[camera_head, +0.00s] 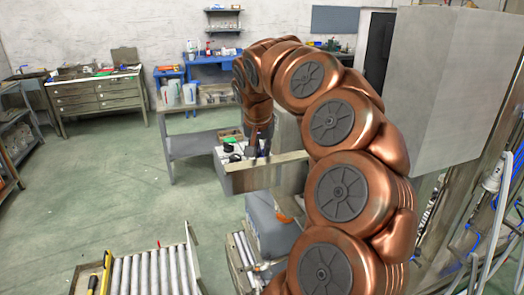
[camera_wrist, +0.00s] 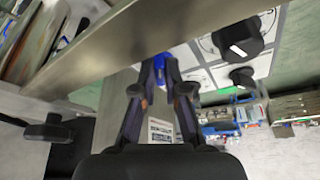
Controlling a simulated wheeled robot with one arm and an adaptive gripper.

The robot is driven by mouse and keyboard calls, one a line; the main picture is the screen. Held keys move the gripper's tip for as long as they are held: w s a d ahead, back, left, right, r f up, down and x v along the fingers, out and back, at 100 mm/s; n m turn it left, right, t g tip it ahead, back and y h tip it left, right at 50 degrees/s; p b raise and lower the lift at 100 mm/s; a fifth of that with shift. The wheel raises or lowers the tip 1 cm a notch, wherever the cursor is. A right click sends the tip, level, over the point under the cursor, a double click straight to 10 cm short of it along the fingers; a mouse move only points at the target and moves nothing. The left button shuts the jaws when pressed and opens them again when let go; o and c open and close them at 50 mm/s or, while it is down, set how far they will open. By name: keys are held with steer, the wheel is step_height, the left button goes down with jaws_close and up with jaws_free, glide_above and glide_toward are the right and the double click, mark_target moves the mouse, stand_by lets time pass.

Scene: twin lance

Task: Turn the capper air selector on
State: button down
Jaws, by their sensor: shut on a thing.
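My gripper (camera_wrist: 161,70) reaches down to a control box and is shut on a small blue piece (camera_wrist: 160,61), of which only a little shows between the fingertips. I cannot tell which way this piece is turned. Two black knobs with white marks, an upper one (camera_wrist: 238,36) and a lower one (camera_wrist: 242,77), sit on the white panel (camera_wrist: 200,72) to the right of the fingers. No readable label shows which one is the capper air selector. In the head view my gripper (camera_head: 253,152) is at the box (camera_head: 222,160), and its fingertips are hard to make out.
A pale beam (camera_head: 268,172) runs along the front of the box, close to my gripper; it crosses the top of the wrist view. A roller conveyor (camera_head: 150,272) stands at the front. A grey cabinet (camera_head: 440,85) rises at right. Open green floor lies at left.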

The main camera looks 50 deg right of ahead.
steer(key=shift+f+n+b, duration=0.15)
steer(key=shift+n+b, duration=0.15)
steer(key=shift+b, duration=0.35)
steer(key=shift+d+n+t+b, duration=0.15)
steer(key=shift+n+t+b, duration=0.3)
steer(key=shift+b, duration=0.3)
steer(key=shift+s+n+y+b, duration=0.1)
steer(key=shift+n+y+b, duration=0.35)
steer(key=shift+n, duration=0.4)
steer(key=n, duration=0.2)
steer(key=n+t+y, duration=0.1)
steer(key=shift+s+d+r+n, duration=0.1)
steer(key=shift+d+r+n, duration=0.05)
steer(key=shift+r+n, duration=0.15)
steer(key=n, duration=0.1)
steer(key=n+y+p, duration=0.1)
steer(key=n, duration=0.1)
steer(key=n+y+p, duration=0.1)
steer(key=n, duration=0.1)
steer(key=shift+d+f+t, duration=0.1)
steer(key=shift+d+t, duration=0.15)
steer(key=c, duration=1.2)
jaws_free()
